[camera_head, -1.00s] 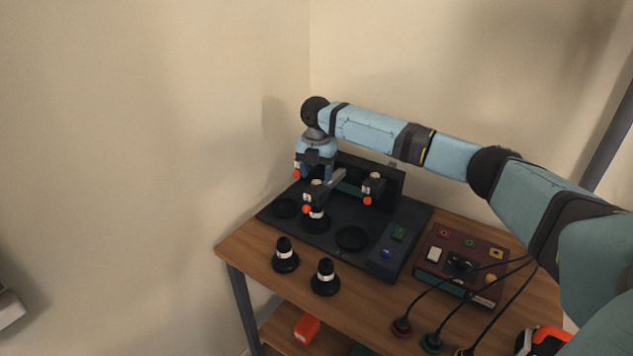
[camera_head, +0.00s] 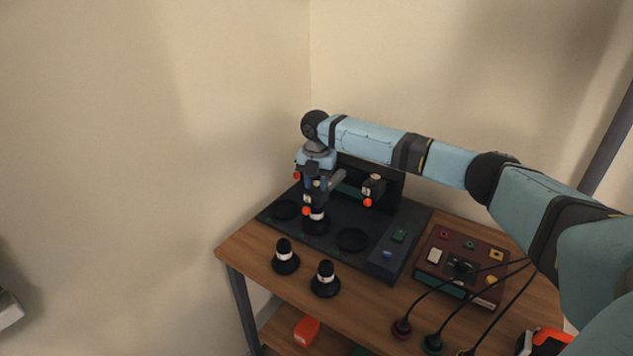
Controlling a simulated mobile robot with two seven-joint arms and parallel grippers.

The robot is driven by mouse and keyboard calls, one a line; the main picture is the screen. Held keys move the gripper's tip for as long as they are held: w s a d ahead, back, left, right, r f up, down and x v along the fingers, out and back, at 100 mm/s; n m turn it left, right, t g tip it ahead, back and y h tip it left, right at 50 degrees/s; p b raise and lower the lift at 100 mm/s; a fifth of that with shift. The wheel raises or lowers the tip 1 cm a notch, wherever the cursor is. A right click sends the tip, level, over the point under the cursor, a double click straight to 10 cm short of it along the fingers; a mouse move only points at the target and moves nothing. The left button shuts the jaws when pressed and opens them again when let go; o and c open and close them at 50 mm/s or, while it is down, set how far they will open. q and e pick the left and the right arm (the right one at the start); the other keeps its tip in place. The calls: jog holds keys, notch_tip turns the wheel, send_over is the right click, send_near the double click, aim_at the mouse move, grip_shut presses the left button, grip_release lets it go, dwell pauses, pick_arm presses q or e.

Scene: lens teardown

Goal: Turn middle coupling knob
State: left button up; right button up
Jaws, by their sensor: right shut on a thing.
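A dark station (camera_head: 270,219) stands on the wooden table with a row of three dark couplings, each with a small orange-red part. The middle coupling (camera_head: 308,200) sits above a lens barrel (camera_head: 317,216) in the middle round seat. My right gripper (camera_head: 316,184) points down over the middle coupling and is shut on its knob, whose top is mostly hidden by the fingers. The right coupling (camera_head: 373,188) stands free beside it. My left gripper is not in view.
Two black lens barrels (camera_head: 285,257) (camera_head: 325,279) stand on the table's front left. A dark red control box (camera_head: 462,262) with cables (camera_head: 445,284) is at the right. Orange items lie lower down. The right round seat (camera_head: 352,239) is empty.

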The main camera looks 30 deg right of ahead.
jog(key=shift+r+m+p, duration=0.25)
jog(key=shift+m+p, duration=0.25)
jog(key=shift+p, duration=0.6)
jog(key=m+p, duration=0.2)
jog(key=p, duration=0.2)
jog(key=shift+r, duration=0.15)
jog(key=m+p, duration=0.2)
jog(key=p, duration=0.2)
jog(key=shift+m, duration=0.4)
jog(key=m+p, duration=0.8)
jog(key=m, duration=0.1)
jog(key=shift+f, duration=0.25)
pick_arm(q)
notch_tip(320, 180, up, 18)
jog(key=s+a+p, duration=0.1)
jog(key=p, duration=0.1)
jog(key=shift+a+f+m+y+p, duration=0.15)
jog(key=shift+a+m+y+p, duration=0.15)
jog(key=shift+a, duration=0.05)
pick_arm(e)
jog(key=shift+f+m, duration=0.1)
jog(key=shift+m, duration=1.5)
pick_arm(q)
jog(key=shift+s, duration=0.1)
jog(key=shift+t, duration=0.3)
